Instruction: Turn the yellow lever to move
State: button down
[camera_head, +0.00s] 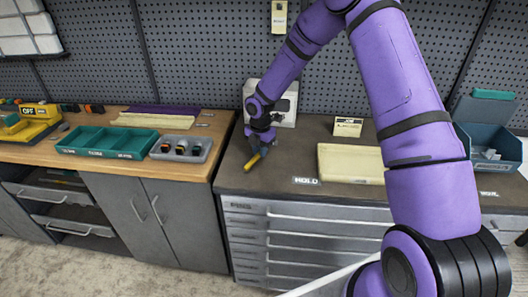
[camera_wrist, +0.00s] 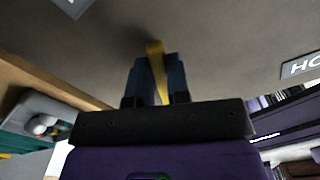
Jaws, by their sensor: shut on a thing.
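A yellow, bar-shaped piece, which I take for the yellow lever (camera_head: 253,162), shows at my gripper (camera_head: 259,151) over the dark worktop in the head view. In the wrist view the yellow lever (camera_wrist: 154,52) stands between the two dark fingers of my gripper (camera_wrist: 159,72), which are shut on it. Its upper end sticks out past the fingertips. I cannot tell whether it touches or is fixed to anything. A pale upright panel (camera_head: 288,112) with a dark part stands behind my gripper, partly hidden by my arm.
A cream tray (camera_head: 330,169) lies right of my gripper, with a HOLD label (camera_head: 305,181) at its front left. A blue-grey bin (camera_head: 490,145) stands far right. On the left bench are a green tray (camera_head: 108,143) and a grey tray (camera_head: 181,148). The worktop around my gripper is mostly clear.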

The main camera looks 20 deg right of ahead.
jog(key=shift+w+a+n, duration=0.15)
jog(key=shift+w+n, duration=0.1)
jog(key=shift+n, duration=0.05)
dwell(0.4)
jog(key=c, duration=1.1)
grip_release()
jog(key=shift+a, duration=0.1)
notch_tip(320, 180, up, 11)
jog(key=shift+f, duration=0.1)
